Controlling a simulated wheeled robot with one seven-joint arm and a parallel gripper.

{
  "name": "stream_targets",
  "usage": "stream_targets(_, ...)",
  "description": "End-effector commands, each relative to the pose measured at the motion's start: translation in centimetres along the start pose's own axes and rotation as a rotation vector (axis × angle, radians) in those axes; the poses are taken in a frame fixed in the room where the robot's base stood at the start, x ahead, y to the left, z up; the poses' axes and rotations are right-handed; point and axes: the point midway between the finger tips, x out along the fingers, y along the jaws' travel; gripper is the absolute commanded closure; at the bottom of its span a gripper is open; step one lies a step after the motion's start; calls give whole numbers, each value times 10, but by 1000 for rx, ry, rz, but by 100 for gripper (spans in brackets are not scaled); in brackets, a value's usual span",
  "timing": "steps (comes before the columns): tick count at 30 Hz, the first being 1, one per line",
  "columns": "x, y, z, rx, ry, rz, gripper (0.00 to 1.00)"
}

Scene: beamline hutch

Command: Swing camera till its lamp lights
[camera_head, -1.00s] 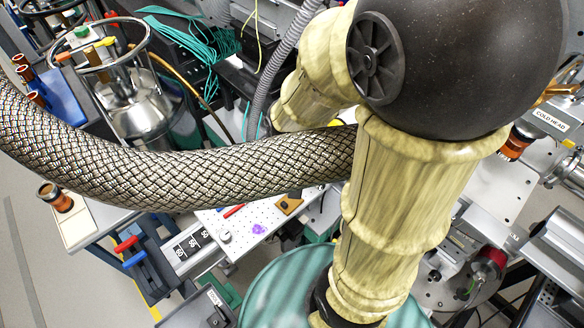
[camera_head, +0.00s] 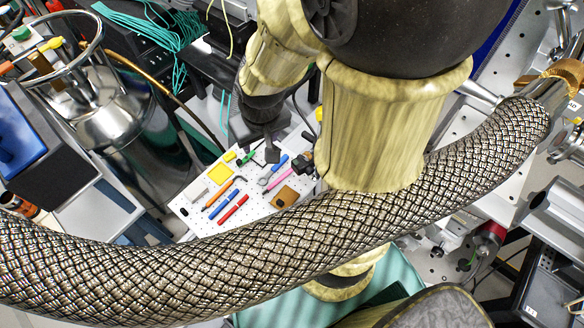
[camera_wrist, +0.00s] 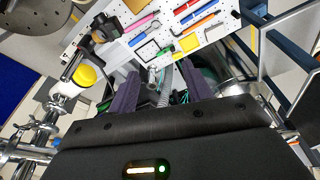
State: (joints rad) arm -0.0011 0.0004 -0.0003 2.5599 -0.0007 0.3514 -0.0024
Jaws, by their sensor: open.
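My gripper (camera_head: 258,142) hangs over the white perforated board in the head view. In the wrist view its two dark purple fingers (camera_wrist: 158,74) stand apart with nothing gripped between them. A small black device (camera_head: 304,154), perhaps the camera, is at the board's right edge, just right of my gripper. It seems to be the black rounded body (camera_wrist: 103,28) left of the fingers in the wrist view, apart from them. I cannot make out a lamp on it. The lit green dot in the wrist view is on my own gripper housing.
The white board (camera_head: 190,212) holds several pens, a yellow pad (camera_head: 221,174) and a brown block (camera_head: 285,197). A thick braided hose (camera_head: 200,265) crosses the head view before my arm. A yellow-capped fitting (camera_wrist: 86,76) is left of the fingers. A steel vessel (camera_head: 125,130) stands left.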

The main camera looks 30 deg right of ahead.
Motion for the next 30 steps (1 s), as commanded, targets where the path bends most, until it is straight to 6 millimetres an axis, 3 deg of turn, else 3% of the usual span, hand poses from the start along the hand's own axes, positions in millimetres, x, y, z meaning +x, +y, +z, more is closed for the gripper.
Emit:
stream_targets(5, 18, -10, 6, -151, -80, -1, 44)
stream_targets(14, 91, -38, 42, -915, -494, -12, 44)
stream_targets(21, 140, -47, 67, -1573, -926, -46, 44)
stream_targets(30, 185, -60, 72, -2209, -1632, -109, 44)
